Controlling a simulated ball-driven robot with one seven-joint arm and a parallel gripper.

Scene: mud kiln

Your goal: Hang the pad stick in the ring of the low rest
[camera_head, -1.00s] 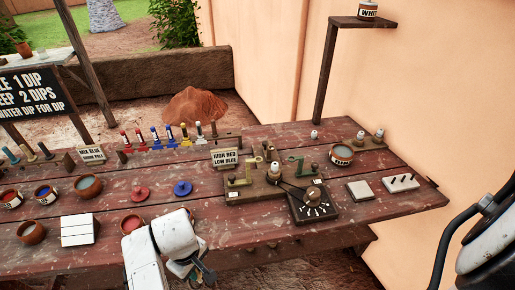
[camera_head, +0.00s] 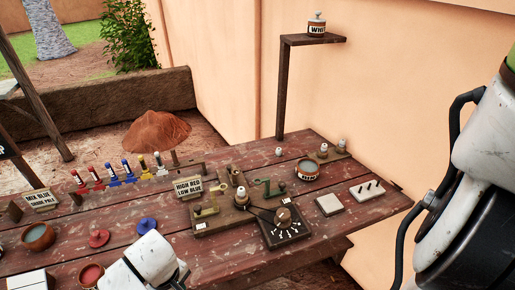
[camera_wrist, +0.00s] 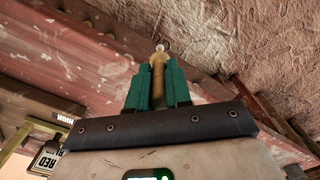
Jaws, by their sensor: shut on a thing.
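My gripper (camera_wrist: 157,75) is shut on the pad stick (camera_wrist: 159,60) in the wrist view. The stick has a tan shaft between the teal fingers and a pale tip with a thin dark loop beyond it. In the head view the fingers and stick are not clearly seen behind my white arm. The wooden stand (camera_head: 228,215) in mid table carries a yellow bracket (camera_head: 207,210) at left and a green bracket (camera_head: 264,188) at right. I cannot tell which is the low rest. Both are apart from my arm. A yellow part also shows at the wrist view's left edge.
A sign (camera_head: 188,188) reading HIGH RED LOW BLUE stands behind the stand. A dial box (camera_head: 284,226) sits in front of it. Paint bowls (camera_head: 38,236), colored sticks and a pale tile (camera_head: 329,205) lie around. A post with a shelf (camera_head: 312,39) rises behind the table.

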